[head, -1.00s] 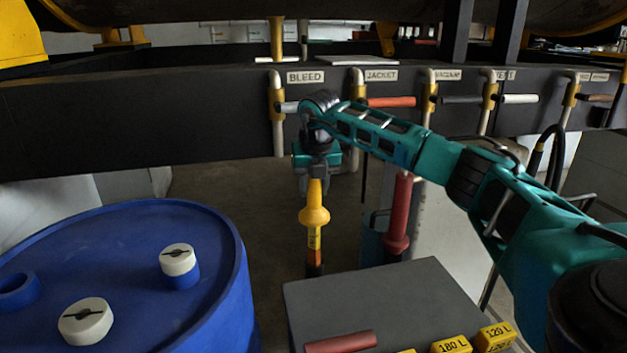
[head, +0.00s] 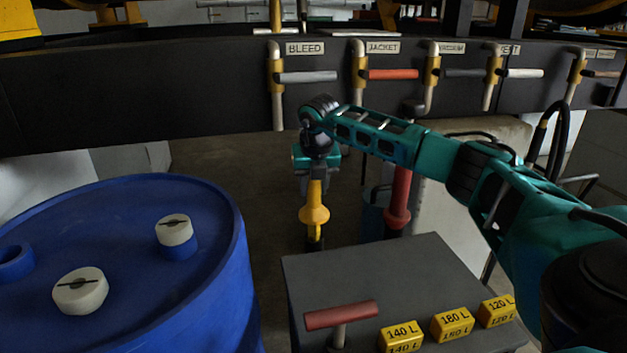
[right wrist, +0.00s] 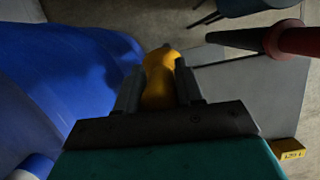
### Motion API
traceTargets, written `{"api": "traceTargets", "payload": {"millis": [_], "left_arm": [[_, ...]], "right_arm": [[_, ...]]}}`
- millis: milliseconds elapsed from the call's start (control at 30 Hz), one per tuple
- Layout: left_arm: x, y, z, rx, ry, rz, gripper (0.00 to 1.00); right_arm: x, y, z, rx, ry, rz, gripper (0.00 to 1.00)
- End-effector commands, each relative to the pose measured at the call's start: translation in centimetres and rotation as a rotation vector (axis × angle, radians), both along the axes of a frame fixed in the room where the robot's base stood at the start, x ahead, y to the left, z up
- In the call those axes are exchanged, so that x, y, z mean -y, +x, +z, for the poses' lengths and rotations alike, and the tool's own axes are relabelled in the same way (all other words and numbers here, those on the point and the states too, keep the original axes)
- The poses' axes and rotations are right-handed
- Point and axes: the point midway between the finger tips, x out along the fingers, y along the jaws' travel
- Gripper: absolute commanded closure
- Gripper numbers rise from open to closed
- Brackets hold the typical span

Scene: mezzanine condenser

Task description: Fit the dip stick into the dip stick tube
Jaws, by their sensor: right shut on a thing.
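My right gripper (head: 316,177) is shut on the yellow handle of the dip stick (head: 314,213), which hangs roughly upright beyond the grey box. The wrist view shows the yellow handle (right wrist: 160,80) between the two fingers. Below its wide yellow collar, only a short dark end shows in the head view; how far it extends is unclear. I cannot make out the dip stick tube or tell whether the dip stick is in it. My left gripper is not in view.
A blue drum (head: 120,250) with white caps stands at left. A grey box (head: 390,280) with a red T-handle (head: 342,315) and yellow litre blocks (head: 452,325) is in front. A red post (head: 398,205) stands right of the dip stick. Valve levers line the dark beam (head: 150,95) behind.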

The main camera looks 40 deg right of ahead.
Motion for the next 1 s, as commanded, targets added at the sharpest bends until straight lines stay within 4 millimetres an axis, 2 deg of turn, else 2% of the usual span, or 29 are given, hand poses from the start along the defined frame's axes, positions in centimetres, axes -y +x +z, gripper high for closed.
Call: {"api": "traceTargets", "payload": {"millis": [600,1000], "left_arm": [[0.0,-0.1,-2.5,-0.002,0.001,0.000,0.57],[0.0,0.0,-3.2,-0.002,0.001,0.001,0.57]], "right_arm": [[0.0,0.0,-4.5,-0.001,0.001,0.000,1.00],[0.0,0.0,-5.9,0.001,0.001,0.000,1.00]]}}
